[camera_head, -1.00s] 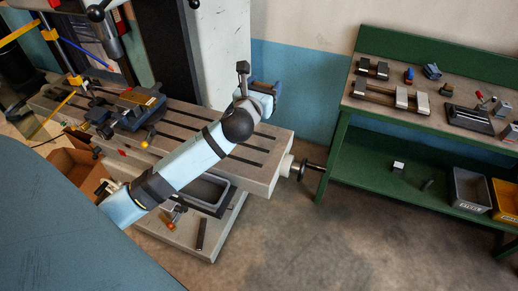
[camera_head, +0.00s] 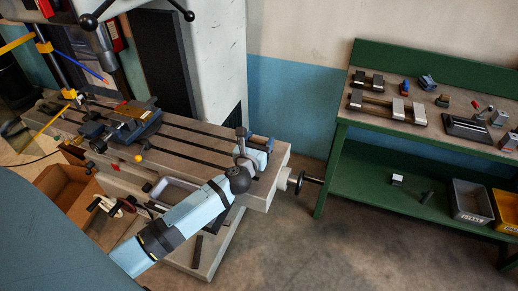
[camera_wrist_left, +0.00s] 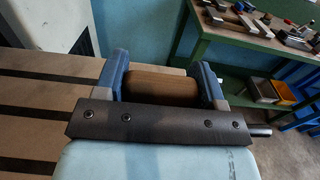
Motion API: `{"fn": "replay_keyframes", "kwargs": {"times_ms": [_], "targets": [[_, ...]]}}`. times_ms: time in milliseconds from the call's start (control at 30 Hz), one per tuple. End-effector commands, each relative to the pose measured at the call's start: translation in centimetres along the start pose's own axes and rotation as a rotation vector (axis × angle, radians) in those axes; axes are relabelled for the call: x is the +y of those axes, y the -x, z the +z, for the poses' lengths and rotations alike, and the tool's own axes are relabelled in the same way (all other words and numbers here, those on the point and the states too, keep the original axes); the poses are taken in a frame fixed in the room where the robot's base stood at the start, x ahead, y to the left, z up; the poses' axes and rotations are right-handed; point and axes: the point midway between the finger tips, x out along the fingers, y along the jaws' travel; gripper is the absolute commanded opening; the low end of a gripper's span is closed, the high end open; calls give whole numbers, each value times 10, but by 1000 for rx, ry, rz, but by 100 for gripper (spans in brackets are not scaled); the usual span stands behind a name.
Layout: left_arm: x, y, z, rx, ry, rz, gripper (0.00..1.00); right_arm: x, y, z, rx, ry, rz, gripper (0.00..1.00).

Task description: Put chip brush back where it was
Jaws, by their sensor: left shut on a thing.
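My left gripper (camera_head: 268,146) is over the right end of the machine's slotted table (camera_head: 190,149), but the head view does not show clearly whether it touches the table. In the left wrist view, the blue fingers of this gripper (camera_wrist_left: 163,84) are closed on both sides of a brown, rounded piece (camera_wrist_left: 162,86). I take it to be part of the chip brush; the rest of it, including any bristles, is hidden. My right gripper is not in view.
A vise (camera_head: 133,122) is on the left half of the slotted table. A handwheel (camera_head: 312,180) sticks out at its right end. A green workbench (camera_head: 352,113) with several tools stands at the right, with bins (camera_head: 470,200) on its lower shelf. A cardboard box (camera_head: 62,190) is at lower left.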

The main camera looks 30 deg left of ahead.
Motion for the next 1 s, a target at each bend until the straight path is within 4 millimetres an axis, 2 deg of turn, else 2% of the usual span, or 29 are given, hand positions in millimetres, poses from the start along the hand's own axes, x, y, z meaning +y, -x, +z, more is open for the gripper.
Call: {"fn": "replay_keyframes", "kwargs": {"times_ms": [33,133,567,600,700,1000], "targets": [[0,0,-13,3,0,2,38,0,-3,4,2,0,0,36],[0,0,-23,1,0,1,38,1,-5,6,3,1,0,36],[0,0,-29,1,0,0,38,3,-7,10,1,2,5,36],[0,0,-29,1,0,0,68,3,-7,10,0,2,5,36],[0,0,-28,1,0,0,89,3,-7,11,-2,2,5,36],[0,0,-25,0,0,0,89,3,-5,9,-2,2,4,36]]}}
